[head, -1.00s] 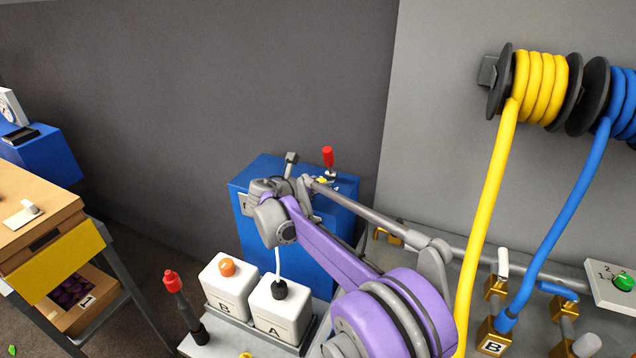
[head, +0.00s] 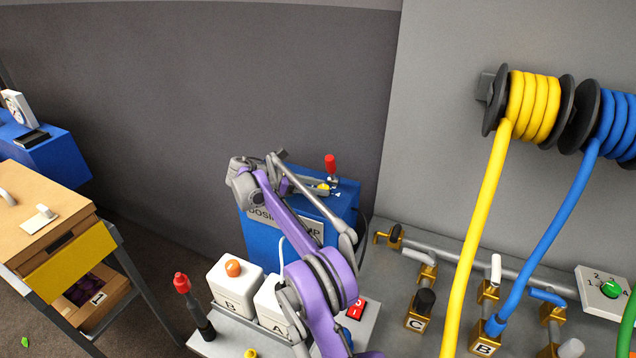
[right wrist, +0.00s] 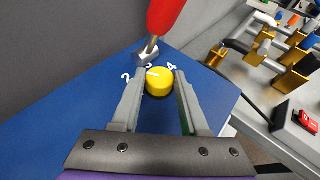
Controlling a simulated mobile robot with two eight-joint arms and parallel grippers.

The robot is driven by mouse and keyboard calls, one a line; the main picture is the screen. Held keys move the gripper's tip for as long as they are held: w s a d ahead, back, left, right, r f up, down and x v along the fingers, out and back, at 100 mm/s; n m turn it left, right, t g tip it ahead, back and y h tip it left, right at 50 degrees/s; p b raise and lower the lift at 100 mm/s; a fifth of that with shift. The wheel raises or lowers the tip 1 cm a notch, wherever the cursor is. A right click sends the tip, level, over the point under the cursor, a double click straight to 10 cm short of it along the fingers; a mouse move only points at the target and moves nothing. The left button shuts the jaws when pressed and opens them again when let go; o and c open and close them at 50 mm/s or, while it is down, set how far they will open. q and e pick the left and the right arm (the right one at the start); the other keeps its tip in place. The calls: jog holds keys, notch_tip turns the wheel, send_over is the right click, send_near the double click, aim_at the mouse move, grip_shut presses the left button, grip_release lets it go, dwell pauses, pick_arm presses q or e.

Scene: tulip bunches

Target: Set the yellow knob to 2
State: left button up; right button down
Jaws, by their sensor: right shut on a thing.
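The yellow knob (head: 324,187) sits on top of the blue dosing pump box (head: 345,213). In the right wrist view the knob (right wrist: 160,83) stands between the two grey fingers of my right gripper (right wrist: 159,90). My right gripper (head: 322,190) is shut on it. White numerals 2, 3 and 4 show around its far side. A short white mark on the knob points up and left, towards the 2 and 3 side; I cannot tell the exact number. My left gripper is not in view.
A red-handled lever (right wrist: 163,20) rises just beyond the knob. White canisters B (head: 236,286) and A (head: 271,305) stand in front of the pump. Pipes with brass valves and yellow and blue hoses (head: 478,210) are to the right. A wooden drawer unit (head: 45,210) is at left.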

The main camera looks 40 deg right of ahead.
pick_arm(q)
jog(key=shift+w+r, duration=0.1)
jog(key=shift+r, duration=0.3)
pick_arm(e)
jog(key=shift+g, duration=0.3)
jog(key=shift+c, duration=2.1)
grip_release()
jog(key=p+v, duration=0.3)
jog(key=v, duration=0.7)
jog(key=shift+w+a+r, duration=0.1)
jog(key=shift+w+r, duration=0.1)
jog(key=shift+r, duration=0.05)
jog(key=shift+w+a, duration=0.1)
jog(key=shift+a, duration=0.15)
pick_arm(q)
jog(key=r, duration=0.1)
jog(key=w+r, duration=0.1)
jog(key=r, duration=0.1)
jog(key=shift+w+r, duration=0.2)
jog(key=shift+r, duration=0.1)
